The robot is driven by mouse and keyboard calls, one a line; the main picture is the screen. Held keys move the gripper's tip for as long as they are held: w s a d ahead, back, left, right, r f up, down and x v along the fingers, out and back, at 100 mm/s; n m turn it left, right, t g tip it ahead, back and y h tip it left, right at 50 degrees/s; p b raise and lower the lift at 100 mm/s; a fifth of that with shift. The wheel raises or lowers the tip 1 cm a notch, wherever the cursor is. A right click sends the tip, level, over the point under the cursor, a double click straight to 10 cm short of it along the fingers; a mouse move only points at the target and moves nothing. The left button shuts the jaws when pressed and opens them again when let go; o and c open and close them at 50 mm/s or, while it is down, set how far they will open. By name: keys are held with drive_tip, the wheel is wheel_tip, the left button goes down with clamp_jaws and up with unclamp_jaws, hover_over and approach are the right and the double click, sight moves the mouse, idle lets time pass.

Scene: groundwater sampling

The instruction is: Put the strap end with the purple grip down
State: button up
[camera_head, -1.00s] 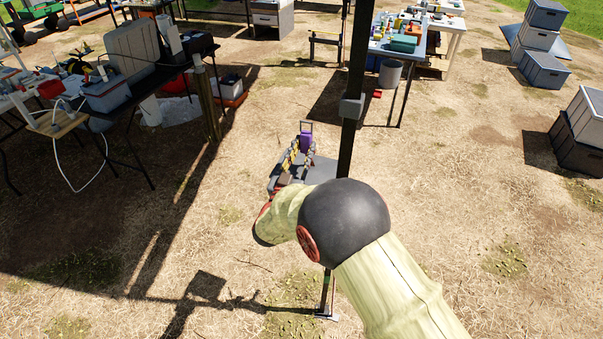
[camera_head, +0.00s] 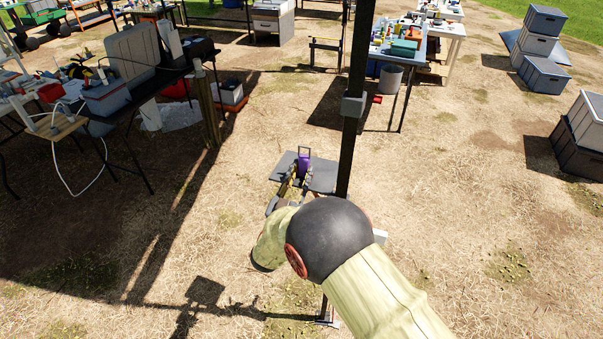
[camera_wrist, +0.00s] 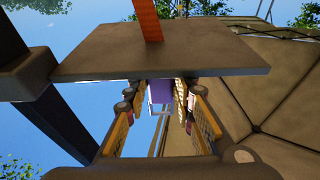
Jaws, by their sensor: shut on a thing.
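The purple grip (camera_head: 304,165) stands upright between the fingers of my gripper (camera_head: 295,183), near the middle of the head view. The wrist view shows the purple grip (camera_wrist: 160,92) between the two yellow-sided fingers of my gripper (camera_wrist: 159,112). My gripper is shut on it. A flat grey plate (camera_head: 322,177) shows beside and behind the gripper; the same plate seems to cross above the fingers in the wrist view (camera_wrist: 160,52). An orange strap (camera_wrist: 147,18) runs up from behind or over that plate. I cannot tell how the strap joins the grip.
A dark upright post (camera_head: 353,105) stands close to my arm, its foot on the dry grass. A cluttered table (camera_head: 150,80) is at the left. Another table (camera_head: 433,52) is at the back right, with grey crates (camera_head: 545,73) farther right. Open ground lies between.

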drive_tip(key=o, duration=0.9)
drive_tip(key=shift+f, duration=0.15)
drive_tip(key=p+v, duration=0.2)
drive_tip(key=v, duration=1)
